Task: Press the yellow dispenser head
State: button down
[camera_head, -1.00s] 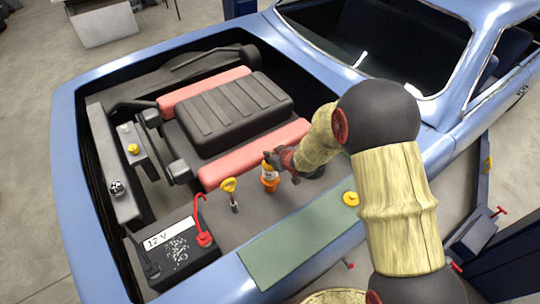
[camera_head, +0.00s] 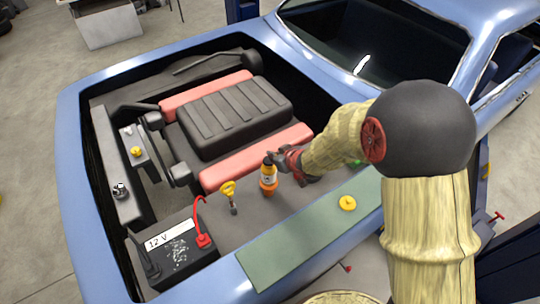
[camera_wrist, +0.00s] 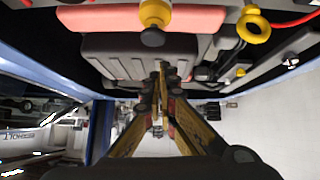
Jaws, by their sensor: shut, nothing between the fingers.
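A small yellow-orange bottle (camera_head: 268,183) with a pale label and a dark top stands upright in the engine bay. It looks like the dispenser; I see no clearly yellow head on it. In the wrist view the bottle (camera_wrist: 155,12) shows upside down at the top edge, its dark top (camera_wrist: 152,37) pointing down the picture. My gripper (camera_head: 274,157) is shut and empty, its tips close to the bottle's top from the right. In the wrist view my gripper's fingertips (camera_wrist: 160,68) meet below the bottle's top, visibly apart in the picture. Contact is unclear.
A yellow dipstick loop (camera_head: 228,188) stands left of the bottle, near the battery (camera_head: 175,252) with its red cable. A black ribbed engine cover (camera_head: 235,115) and red covers lie behind.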

jog(key=shift+v, duration=1.75)
